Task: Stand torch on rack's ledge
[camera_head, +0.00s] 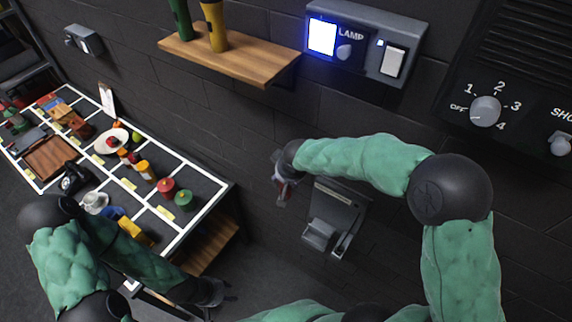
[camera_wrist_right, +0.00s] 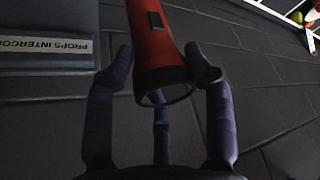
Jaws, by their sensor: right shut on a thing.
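The red torch (camera_wrist_right: 158,48) has a black switch, and its wide head is between the fingers of my right gripper (camera_wrist_right: 165,80). In the head view this right gripper (camera_head: 284,182) is in front of the wall, left of a grey wall unit; the torch there is mostly hidden. The wooden ledge (camera_head: 247,66) is on the wall at the upper middle, above and left of the right gripper. A green torch-like cylinder (camera_head: 181,18) and a yellow one (camera_head: 215,25) stand upright on its left part. My left gripper (camera_head: 222,296) is low, beside the table; its fingers are unclear.
The grey wall unit (camera_head: 337,212) has a handset-like part; a "PROPS INTERCOM" label (camera_wrist_right: 46,45) shows in the wrist view. A lit lamp panel (camera_head: 365,45) is right of the ledge. A cluttered table (camera_head: 205,208) stands at left. The ledge's right half is clear.

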